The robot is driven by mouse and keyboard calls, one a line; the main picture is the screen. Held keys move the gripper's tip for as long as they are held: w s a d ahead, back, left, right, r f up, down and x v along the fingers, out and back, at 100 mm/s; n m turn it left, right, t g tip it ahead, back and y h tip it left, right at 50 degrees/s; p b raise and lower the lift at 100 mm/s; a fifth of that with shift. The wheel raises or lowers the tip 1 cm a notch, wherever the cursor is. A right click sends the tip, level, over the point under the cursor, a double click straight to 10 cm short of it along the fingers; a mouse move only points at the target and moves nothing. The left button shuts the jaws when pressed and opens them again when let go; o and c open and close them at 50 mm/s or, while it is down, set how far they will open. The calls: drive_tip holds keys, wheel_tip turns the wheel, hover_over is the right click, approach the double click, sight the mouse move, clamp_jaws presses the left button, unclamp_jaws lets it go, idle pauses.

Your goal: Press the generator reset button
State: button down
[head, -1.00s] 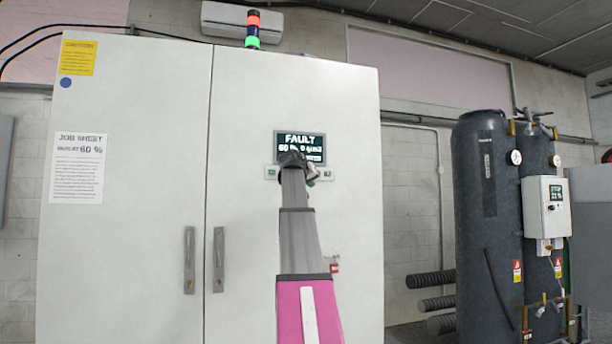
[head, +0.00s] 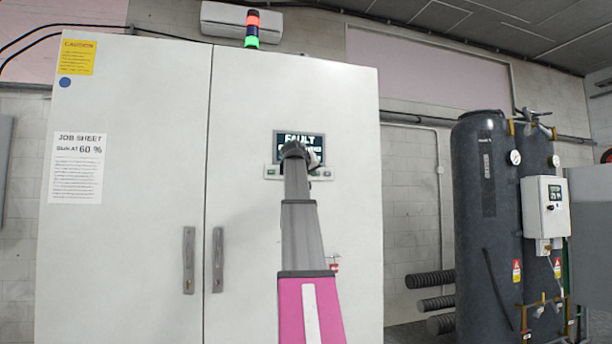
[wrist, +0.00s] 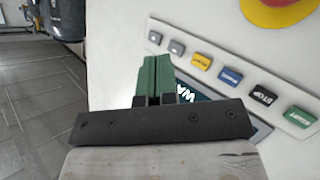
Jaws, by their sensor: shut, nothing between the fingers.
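The control panel is on the right door of the white cabinet (head: 345,230). Its dark display (head: 311,136) reads FAULT, with the lower lines partly covered by my arm. Below it runs a button strip (head: 271,172). In the wrist view the strip carries two grey buttons (wrist: 176,47), a yellow one (wrist: 201,62), a blue one (wrist: 230,76), a black STOP (wrist: 263,95) and a green one (wrist: 299,117). The yellow and blue labels are too small to read surely. My gripper (wrist: 154,58) is shut and empty, its green fingertips near the grey end; contact cannot be told.
A red and yellow emergency stop (wrist: 280,8) is close to the strip. Door handles (head: 218,260) project at the left. A stack light (head: 252,28) on the cabinet shows red and green. Dark tanks (head: 480,220) stand at the right.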

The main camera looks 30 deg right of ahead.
drive_tip(key=w+d, duration=0.1)
drive_tip(key=w, duration=0.6)
drive_tip(key=shift+d, duration=0.35)
drive_tip(key=shift+w, duration=0.15)
idle(1.6)
drive_tip(key=shift+w, duration=0.3)
drive_tip(key=shift+w+d, duration=0.15)
drive_tip(key=shift+w, duration=0.2)
idle(0.7)
drive_tip(key=shift+s, duration=0.8)
drive_tip(key=shift+a, duration=0.2)
drive_tip(key=s, duration=0.2)
drive_tip(key=s+a, duration=0.1)
drive_tip(key=s, duration=0.2)
idle(0.3)
